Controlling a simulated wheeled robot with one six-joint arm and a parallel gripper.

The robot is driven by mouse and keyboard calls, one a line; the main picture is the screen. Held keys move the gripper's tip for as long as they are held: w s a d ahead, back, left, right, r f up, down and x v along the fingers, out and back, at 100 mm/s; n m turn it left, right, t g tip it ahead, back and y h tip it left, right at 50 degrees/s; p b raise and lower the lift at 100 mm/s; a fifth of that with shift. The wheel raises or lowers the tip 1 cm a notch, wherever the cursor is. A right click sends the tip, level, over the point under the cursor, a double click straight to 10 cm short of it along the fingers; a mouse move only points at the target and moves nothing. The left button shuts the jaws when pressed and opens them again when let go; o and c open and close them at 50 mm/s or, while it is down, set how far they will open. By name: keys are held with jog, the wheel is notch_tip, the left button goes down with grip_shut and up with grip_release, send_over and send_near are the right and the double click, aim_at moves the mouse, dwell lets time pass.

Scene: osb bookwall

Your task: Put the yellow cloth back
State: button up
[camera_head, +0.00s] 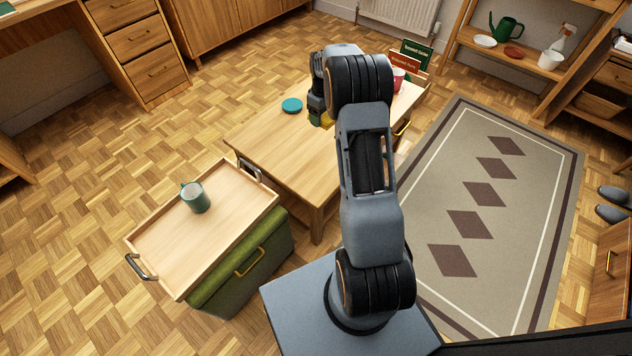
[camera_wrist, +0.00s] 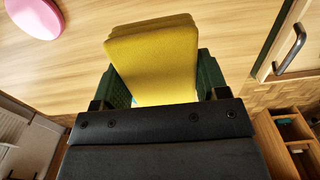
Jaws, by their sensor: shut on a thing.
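The yellow cloth (camera_wrist: 155,65) is a folded, flat-looking stack between the two green finger pads of my gripper (camera_wrist: 160,85) in the wrist view. My gripper is shut on it. In the head view, a small part of the yellow cloth (camera_head: 327,119) shows below my gripper (camera_head: 320,120), over the low wooden table (camera_head: 280,145). My arm hides part of the table. I cannot tell whether the cloth touches the tabletop.
A teal disc (camera_head: 292,105) lies on the table, left of my gripper. A pink cup (camera_head: 398,78) and upright books (camera_head: 415,55) stand at its far end. A wooden tray (camera_head: 160,240) with a green mug (camera_head: 195,197) rests on a green box (camera_head: 235,275). A patterned rug (camera_head: 425,210) lies right.

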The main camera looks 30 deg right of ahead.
jog(key=s+a+f+b, duration=0.4)
jog(key=s+a+f, duration=0.1)
jog(key=s+a, duration=0.15)
jog(key=b, duration=0.2)
send_over(315, 176)
jog(key=f, duration=0.4)
jog(key=shift+w+d, duration=0.2)
jog(key=shift+w, duration=0.1)
jog(key=shift+s+a+f, duration=0.1)
jog(key=shift+f, duration=0.1)
jog(key=f+b, duration=0.1)
jog(key=f, duration=0.1)
jog(key=f+b, duration=0.1)
jog(key=b, duration=0.1)
jog(key=shift+s+a+f, duration=0.15)
jog(key=shift+s+f, duration=0.05)
jog(key=shift+f, duration=0.15)
jog(key=shift+r, duration=0.1)
jog(key=o, duration=1)
